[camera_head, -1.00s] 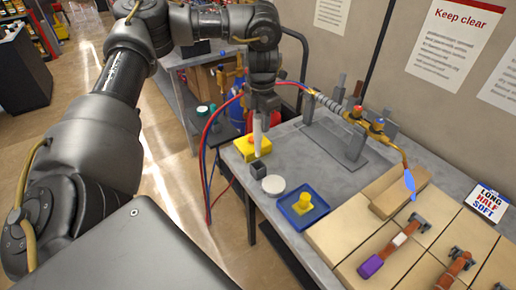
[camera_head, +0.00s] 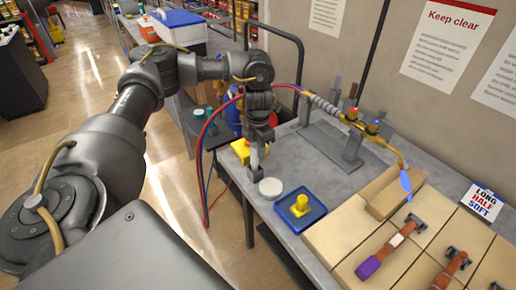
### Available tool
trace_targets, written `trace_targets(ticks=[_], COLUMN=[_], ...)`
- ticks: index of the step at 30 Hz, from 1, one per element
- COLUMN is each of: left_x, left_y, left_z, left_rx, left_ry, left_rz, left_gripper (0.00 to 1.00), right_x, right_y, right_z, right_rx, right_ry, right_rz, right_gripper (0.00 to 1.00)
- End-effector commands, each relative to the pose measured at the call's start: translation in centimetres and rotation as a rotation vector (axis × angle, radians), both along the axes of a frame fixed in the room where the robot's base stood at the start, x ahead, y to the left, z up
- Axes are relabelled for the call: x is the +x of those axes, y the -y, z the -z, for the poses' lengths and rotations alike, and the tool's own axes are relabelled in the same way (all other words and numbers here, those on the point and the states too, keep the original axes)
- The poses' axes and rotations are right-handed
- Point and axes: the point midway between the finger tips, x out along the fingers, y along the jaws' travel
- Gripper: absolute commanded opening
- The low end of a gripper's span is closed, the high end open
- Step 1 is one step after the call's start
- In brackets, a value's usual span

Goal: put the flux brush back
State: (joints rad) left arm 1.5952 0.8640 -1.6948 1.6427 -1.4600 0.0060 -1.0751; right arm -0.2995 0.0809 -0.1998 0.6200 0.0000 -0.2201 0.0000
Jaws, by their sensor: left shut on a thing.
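My left gripper (camera_head: 257,136) points down over the left end of the workbench. It is shut on a slim white piece, which I take to be the flux brush (camera_head: 254,155), held upright. The brush's lower end meets a small dark grey block (camera_head: 251,174) on the bench; I cannot tell whether it is inside it or just in front or behind. A yellow block (camera_head: 240,150) sits close behind to the left. My right gripper is not in view.
A white round lid (camera_head: 270,188) and a blue tray (camera_head: 315,214) with a yellow piece stand nearby. A torch (camera_head: 372,136) with a blue flame rests on a stand at right. Tan bricks (camera_head: 340,230) fill the front right. Red and blue hoses loop beside my gripper.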

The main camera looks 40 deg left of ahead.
Motion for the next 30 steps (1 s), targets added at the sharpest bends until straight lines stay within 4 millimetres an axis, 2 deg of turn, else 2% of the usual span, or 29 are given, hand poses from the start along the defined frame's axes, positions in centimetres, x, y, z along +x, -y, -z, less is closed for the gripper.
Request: trace_targets(ticks=[6, 7, 12, 23, 26, 30], left_x=[0.0, 0.0, 0.0, 0.1, 0.1, 0.2], left_y=[0.0, 0.0, 0.0, 0.0, 0.0, 0.0], left_z=[0.2, 0.2, 0.2, -0.4, -1.5, -4.0], left_rx=[0.001, 0.001, 0.001, 0.0, 0.001, 0.002], left_ry=[0.001, 0.0, 0.0, 0.002, 0.005, 0.007], left_rz=[0.0, 0.0, 0.0, 0.001, 0.002, 0.002], left_gripper=[0.03, 0.27, 0.48, 0.48, 0.48, 0.48], right_x=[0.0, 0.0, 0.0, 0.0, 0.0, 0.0], right_y=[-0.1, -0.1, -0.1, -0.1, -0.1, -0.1], right_z=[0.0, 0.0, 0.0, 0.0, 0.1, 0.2], right_rx=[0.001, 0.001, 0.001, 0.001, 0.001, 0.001], right_ry=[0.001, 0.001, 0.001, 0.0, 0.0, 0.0], right_rz=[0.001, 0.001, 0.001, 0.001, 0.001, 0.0], right_gripper=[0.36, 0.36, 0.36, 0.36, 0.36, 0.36])
